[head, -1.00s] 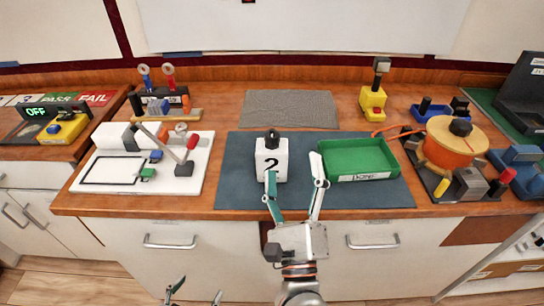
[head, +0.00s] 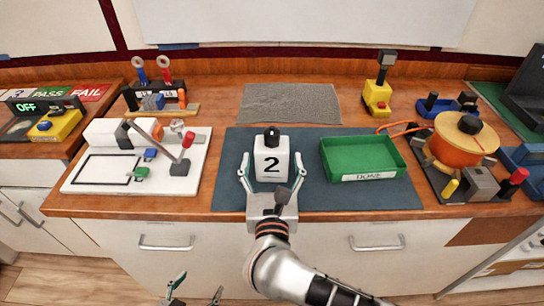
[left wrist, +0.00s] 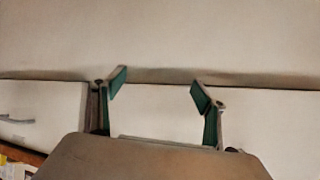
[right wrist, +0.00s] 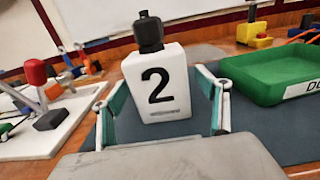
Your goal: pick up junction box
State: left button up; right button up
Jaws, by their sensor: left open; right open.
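The junction box is probably the white box marked "2" with a black knob on top (head: 271,163). It stands upright on the dark mat (head: 228,190). It also shows in the right wrist view (right wrist: 158,88). My right gripper (head: 272,172) is open in front of the box, one finger on each side, with visible gaps. In the right wrist view its fingers (right wrist: 163,105) flank the box. My left gripper (head: 193,291) is open and empty, low in front of the cabinets. Its fingers show apart in the left wrist view (left wrist: 158,88).
A green tray labelled "DONE" (head: 375,177) stands right of the box on the mat. A white board with a lever (head: 100,181) is at left. An orange pot-like object (head: 462,142) stands at right. A grey mat (head: 290,104) lies clear behind.

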jog(key=shift+w+f, duration=0.1)
jog(key=shift+w, duration=0.8)
jog(key=c, duration=1.6)
notch_tip(320, 180, up, 20)
jog(key=p, duration=0.2)
